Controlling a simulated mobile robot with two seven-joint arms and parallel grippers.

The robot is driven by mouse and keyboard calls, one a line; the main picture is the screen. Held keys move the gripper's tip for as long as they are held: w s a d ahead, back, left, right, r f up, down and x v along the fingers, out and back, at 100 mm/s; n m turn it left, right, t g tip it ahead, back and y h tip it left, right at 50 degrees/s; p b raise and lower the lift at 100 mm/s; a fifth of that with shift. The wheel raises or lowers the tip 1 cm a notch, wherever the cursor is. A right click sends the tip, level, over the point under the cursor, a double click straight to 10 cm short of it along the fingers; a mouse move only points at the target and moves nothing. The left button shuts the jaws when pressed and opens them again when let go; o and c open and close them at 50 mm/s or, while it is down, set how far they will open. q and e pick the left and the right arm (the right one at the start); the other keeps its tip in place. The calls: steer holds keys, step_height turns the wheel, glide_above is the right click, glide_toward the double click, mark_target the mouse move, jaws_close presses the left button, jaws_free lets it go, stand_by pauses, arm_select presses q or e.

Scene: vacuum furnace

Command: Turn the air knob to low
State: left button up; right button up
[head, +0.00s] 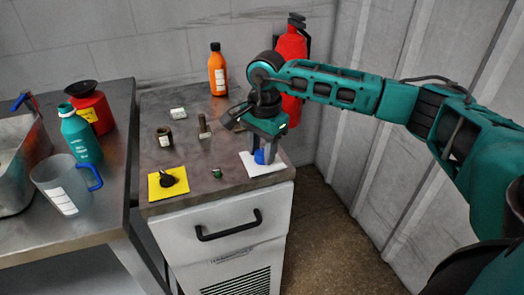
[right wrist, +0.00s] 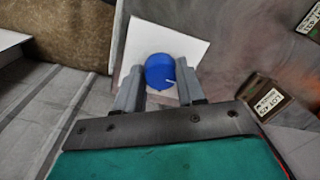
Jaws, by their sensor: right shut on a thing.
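A blue round knob (head: 260,157) sits on a white plate (head: 262,169) at the front right of the grey cabinet top. My right gripper (head: 268,151) reaches down over it and is shut on it. In the right wrist view the blue knob (right wrist: 160,71) lies between the two grey fingers, with a short white mark on its lower right side. The white plate (right wrist: 145,38) shows behind it. Any lettering on the plate cannot be read. A black knob (head: 167,179) stands on a yellow plate (head: 180,186) farther left. My left gripper is not in view.
A small green-topped part (head: 217,173) lies between the plates. A red extinguisher (head: 291,47) is by the wall. A clear jug (head: 62,184) stands on the left table.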

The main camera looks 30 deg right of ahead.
steer(key=shift+n, duration=0.3)
stand_by(0.5)
steer(key=o, duration=1.1)
steer(key=shift+c, duration=0.2)
step_height(320, 180, up, 13)
steer(key=shift+s+d, duration=0.15)
steer(key=shift+s, duration=0.2)
